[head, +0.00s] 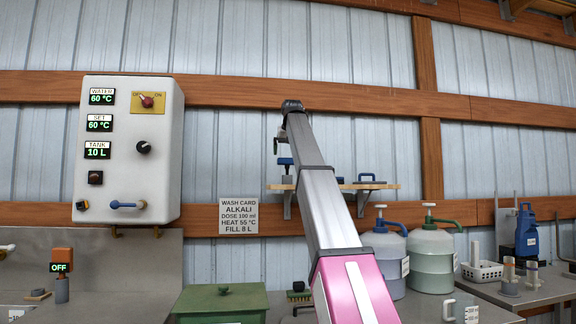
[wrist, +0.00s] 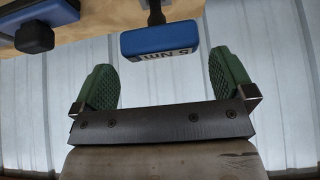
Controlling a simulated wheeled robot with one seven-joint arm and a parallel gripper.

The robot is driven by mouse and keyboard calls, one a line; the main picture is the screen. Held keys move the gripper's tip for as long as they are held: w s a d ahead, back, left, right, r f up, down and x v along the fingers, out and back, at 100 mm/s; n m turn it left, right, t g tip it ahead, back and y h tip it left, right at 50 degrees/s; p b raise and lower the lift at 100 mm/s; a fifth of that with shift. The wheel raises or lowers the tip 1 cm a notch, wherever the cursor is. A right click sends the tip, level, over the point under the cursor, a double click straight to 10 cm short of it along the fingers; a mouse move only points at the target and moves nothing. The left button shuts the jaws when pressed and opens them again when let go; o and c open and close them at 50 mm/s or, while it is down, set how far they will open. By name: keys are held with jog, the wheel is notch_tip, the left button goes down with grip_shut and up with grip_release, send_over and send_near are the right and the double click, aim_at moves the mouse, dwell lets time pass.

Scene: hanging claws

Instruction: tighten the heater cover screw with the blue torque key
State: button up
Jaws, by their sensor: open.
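A blue block-shaped handle marked "5 NM", the blue torque key (wrist: 158,40), is ahead of my gripper (wrist: 166,78) in the wrist view. Its lettering appears upside down, and a dark shaft runs from it to the top edge. The green finger pads stand apart on either side of its near end, without visible contact. In the head view a blue handle (head: 285,161) stands on the wall shelf, beside my raised arm; my gripper is mostly hidden behind the arm. The white heater box (head: 168,180) hangs on the wall at left. I cannot clearly make out its cover screw.
The wooden shelf (head: 380,186) holds another blue-handled tool (head: 370,178) to the right. A second blue and black tool (wrist: 45,14) is at upper left in the wrist view. Below are a green box (head: 222,304) and jugs (head: 432,262).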

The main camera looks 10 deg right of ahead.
aim_at(287, 163)
jog(key=shift+x, duration=3.15)
jog(key=shift+c, duration=0.3)
jog(key=c, duration=0.7)
